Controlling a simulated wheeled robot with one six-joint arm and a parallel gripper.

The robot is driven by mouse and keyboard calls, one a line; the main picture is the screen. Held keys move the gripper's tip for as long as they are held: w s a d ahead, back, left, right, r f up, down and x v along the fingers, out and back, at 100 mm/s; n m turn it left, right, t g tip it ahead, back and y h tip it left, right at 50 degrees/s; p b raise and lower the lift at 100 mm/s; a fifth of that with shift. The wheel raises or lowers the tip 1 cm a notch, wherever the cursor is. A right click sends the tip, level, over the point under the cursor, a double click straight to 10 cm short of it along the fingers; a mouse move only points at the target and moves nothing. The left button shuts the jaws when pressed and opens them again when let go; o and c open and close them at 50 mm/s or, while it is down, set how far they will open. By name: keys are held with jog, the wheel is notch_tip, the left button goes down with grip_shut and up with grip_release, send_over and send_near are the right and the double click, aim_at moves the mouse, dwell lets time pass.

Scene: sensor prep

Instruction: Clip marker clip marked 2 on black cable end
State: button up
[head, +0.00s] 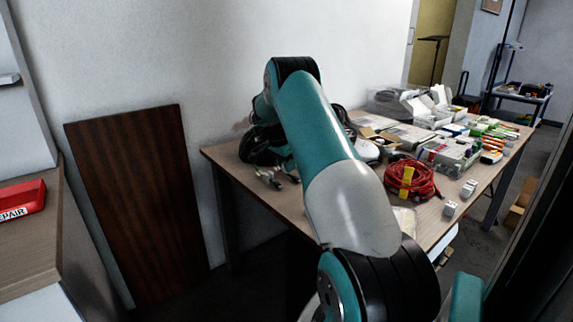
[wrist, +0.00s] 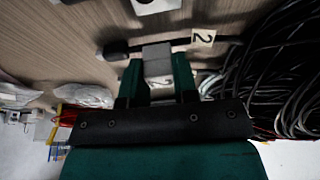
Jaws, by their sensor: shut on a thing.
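In the wrist view my gripper (wrist: 158,72) is shut on a small grey block-like marker clip (wrist: 157,55), its lower face bearing a faint mark that looks like a 2. A black cable end (wrist: 116,50) shows left of the clip, and its cable runs right behind the clip. Whether the clip is around the cable or only in front of it I cannot tell. A pale tag marked 2 (wrist: 203,37) sits at the cable, right of the clip. In the head view my arm hides the gripper and clip; cable ends (head: 270,178) show at the table's left side.
A bundle of black cables (wrist: 290,70) lies right of my gripper. A clear plastic bag (wrist: 85,95) is at left. In the head view the table (head: 228,160) holds a red cable coil (head: 425,185), small white blocks (head: 449,209) and several boxes. A brown panel (head: 140,205) leans on the wall.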

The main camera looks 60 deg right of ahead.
jog(key=shift+f+b, duration=0.35)
jog(key=shift+f, duration=0.4)
dwell(0.3)
jog(key=o, duration=1)
jog(key=shift+c, duration=0.2)
jog(key=shift+s+f, duration=0.1)
notch_tip(320, 180, up, 3)
jog(key=shift+s+d+r+p, duration=0.1)
jog(key=shift+p, duration=1)
jog(key=shift+w+r+p, duration=0.2)
jog(key=shift+r+p, duration=0.95)
jog(key=shift+r, duration=0.45)
